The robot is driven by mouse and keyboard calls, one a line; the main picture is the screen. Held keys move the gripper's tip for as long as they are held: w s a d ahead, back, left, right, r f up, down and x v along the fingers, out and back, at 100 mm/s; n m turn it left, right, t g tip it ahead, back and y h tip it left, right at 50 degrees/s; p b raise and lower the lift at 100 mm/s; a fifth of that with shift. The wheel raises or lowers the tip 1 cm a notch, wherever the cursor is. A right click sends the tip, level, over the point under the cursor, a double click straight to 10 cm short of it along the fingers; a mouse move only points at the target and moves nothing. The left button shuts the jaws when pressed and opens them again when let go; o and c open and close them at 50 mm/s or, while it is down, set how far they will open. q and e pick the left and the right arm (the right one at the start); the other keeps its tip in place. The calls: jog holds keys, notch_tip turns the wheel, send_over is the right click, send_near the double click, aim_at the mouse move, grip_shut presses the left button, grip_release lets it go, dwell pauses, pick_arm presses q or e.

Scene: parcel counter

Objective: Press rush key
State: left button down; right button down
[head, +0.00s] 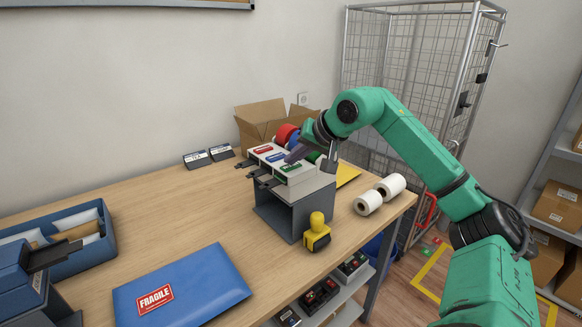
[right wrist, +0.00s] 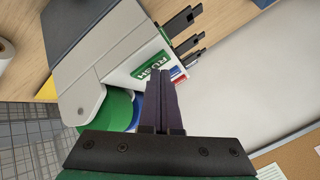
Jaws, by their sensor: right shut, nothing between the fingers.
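A grey-and-white label dispenser (head: 290,205) stands on the counter, with red, blue and green labels on top and black tabs sticking out at its front. The green label reads RUSH (right wrist: 151,65) in the right wrist view; it also shows in the head view (head: 290,168). The black tab (right wrist: 177,21) in line with it juts from the front edge. My right gripper (head: 291,156) is shut and empty, its dark fingers over the dispenser's top. In the right wrist view its fingertips (right wrist: 166,73) appear beside the RUSH label; contact cannot be told. My left gripper is out of view.
A yellow-handled stamp (head: 317,232) stands in front of the dispenser, and white rolls (head: 368,203) lie to its right. A blue FRAGILE parcel (head: 185,287) lies at the front left. An open carton (head: 262,118) is behind. The counter's middle left is clear.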

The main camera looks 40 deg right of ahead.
aim_at(294, 168)
jog(key=shift+r+p, duration=0.45)
jog(key=shift+r, duration=0.1)
notch_tip(294, 168, up, 6)
jog(key=p, duration=0.5)
jog(key=shift+p, duration=0.4)
